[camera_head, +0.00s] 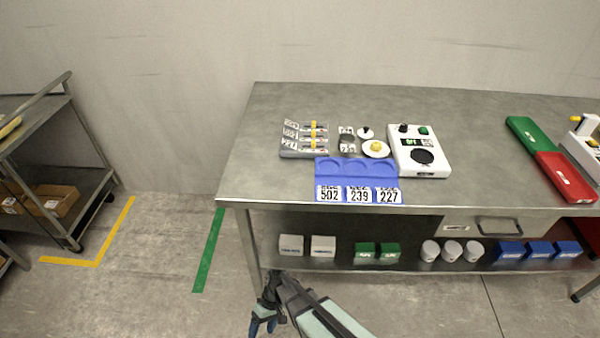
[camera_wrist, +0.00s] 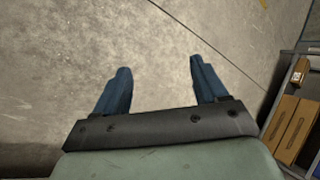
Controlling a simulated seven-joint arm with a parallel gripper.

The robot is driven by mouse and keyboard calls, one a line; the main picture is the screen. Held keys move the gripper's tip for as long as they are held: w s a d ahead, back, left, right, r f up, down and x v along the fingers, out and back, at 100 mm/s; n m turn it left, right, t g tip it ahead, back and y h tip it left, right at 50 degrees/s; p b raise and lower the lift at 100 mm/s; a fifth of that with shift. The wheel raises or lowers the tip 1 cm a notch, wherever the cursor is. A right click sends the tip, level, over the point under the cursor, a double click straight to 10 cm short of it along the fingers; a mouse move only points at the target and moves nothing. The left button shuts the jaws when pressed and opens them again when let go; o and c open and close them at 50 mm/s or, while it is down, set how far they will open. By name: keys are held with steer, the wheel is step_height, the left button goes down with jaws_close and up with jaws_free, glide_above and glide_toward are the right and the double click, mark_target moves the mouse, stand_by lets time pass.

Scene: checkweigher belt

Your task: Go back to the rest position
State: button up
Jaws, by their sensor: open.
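My gripper (camera_head: 264,322) hangs low in front of the table's left front leg, below the tabletop, pointing down toward the floor. In the wrist view its two blue fingers (camera_wrist: 157,90) stand wide apart with nothing between them. Only bare concrete floor shows beyond the fingertips. My gripper is apart from everything on the table.
A cart (camera_head: 90,180) stands left; the floor between is clear.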

steer(key=s+d+m+h, duration=0.1)
steer(key=s+d, duration=0.3)
steer(key=d, duration=0.6)
steer(key=s+d+m+h, duration=0.1)
steer(key=s+d+m, duration=0.3)
steer(key=d, duration=0.7)
steer(key=s+d+r+m+h, duration=0.1)
steer(key=s+d+m, duration=0.2)
steer(key=d, duration=0.8)
steer(key=shift+s, duration=0.65)
